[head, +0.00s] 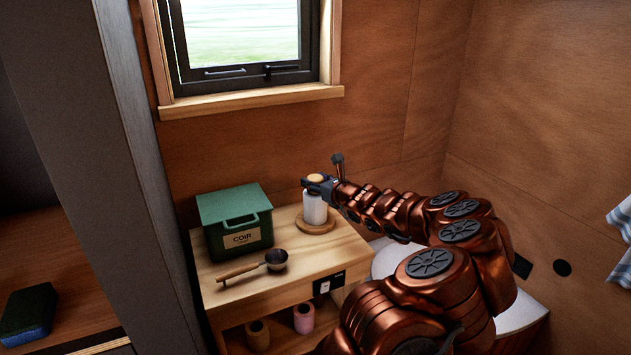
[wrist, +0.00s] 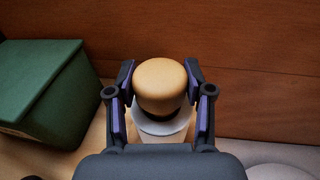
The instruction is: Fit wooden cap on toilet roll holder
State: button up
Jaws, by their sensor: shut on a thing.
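The wooden cap (wrist: 161,86) is a light brown rounded knob between the two fingers of my gripper (wrist: 160,100) in the wrist view. My gripper, also in the head view (head: 318,184), is shut on it. The toilet roll holder stands on the wooden cabinet; its round wooden base (head: 316,226) shows around a white roll (head: 315,208). The cap (head: 316,178) is at the top of the roll. The roll's white rim (wrist: 163,127) shows below the cap in the wrist view. The holder's post is hidden, and I cannot tell whether the cap touches it.
A green COIR box (head: 236,222) stands left of the holder on the cabinet top (head: 310,261). A scoop (head: 254,266) with a wooden handle lies in front of the box. A wall and window sill (head: 250,102) are behind. Rolls (head: 303,317) sit on the shelf below.

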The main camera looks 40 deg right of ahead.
jog(key=shift+f+b, duration=0.4)
jog(key=shift+f, duration=0.35)
jog(key=o, duration=1.1)
jog(key=shift+s, duration=0.1)
jog(key=shift+v, duration=5.9)
